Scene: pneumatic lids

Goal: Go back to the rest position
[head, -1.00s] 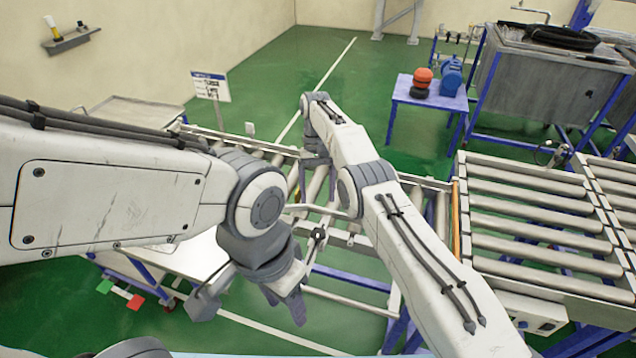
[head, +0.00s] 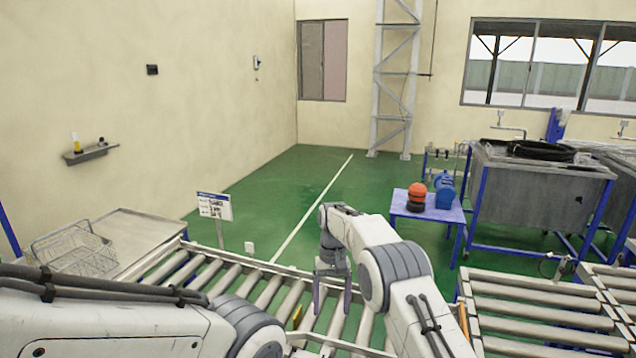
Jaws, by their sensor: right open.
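My right gripper (head: 332,292) hangs open and empty over the roller conveyor (head: 228,270), its fingers pointing down. My right arm comes in from the bottom right and bends at a grey elbow. My left arm lies along the bottom left edge of the head view. Its gripper is below the frame and does not show.
A wire basket (head: 75,250) stands on a metal table (head: 150,232) at left. A sign (head: 214,206) stands behind the conveyor. A blue table (head: 398,208) holds orange-and-black and blue items. Another roller conveyor (head: 540,315) is at right. Green floor (head: 300,185) is clear behind.

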